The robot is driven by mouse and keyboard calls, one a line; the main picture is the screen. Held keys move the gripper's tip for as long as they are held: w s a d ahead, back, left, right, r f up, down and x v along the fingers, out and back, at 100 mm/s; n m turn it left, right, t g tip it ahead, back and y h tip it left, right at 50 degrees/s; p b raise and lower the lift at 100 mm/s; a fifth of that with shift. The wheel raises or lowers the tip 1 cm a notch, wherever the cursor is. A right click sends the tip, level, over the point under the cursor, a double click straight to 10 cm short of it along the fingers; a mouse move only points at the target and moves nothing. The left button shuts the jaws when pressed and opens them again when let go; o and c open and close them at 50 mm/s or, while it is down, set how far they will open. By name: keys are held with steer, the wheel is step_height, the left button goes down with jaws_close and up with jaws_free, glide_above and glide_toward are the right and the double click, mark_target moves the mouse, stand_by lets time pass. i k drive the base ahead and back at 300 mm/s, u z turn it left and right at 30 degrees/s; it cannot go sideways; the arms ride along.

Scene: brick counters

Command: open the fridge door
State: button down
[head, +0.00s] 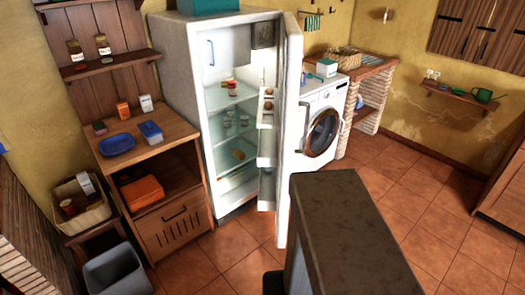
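The white fridge (181,85) stands against the back wall, left of the washing machine. Its door (290,105) is hinged on the right and stands wide open, swung out toward the camera and seen nearly edge-on. The lit shelves inside the fridge and small items in the door racks (266,110) are visible. The door's outer face and its handle cannot be made out. My gripper is not in view. A large grey-brown block in the foreground, which I cannot identify for sure, hides the floor in front of the door's lower end.
A wooden cabinet (180,225) with a blue tray (117,144) stands left of the fridge. A grey bin (115,270) and a basket (83,208) are at lower left. A white washing machine (322,115) stands right of the door. Tiled floor (420,205) is clear at right.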

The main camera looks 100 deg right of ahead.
mark_target(277, 126)
steer(key=u, duration=0.35)
steer(key=k, duration=0.35)
steer(key=z, duration=1.7)
steer(key=i, duration=1)
steer(key=z, duration=0.15)
steer(key=k, duration=0.5)
steer(key=z, duration=0.05)
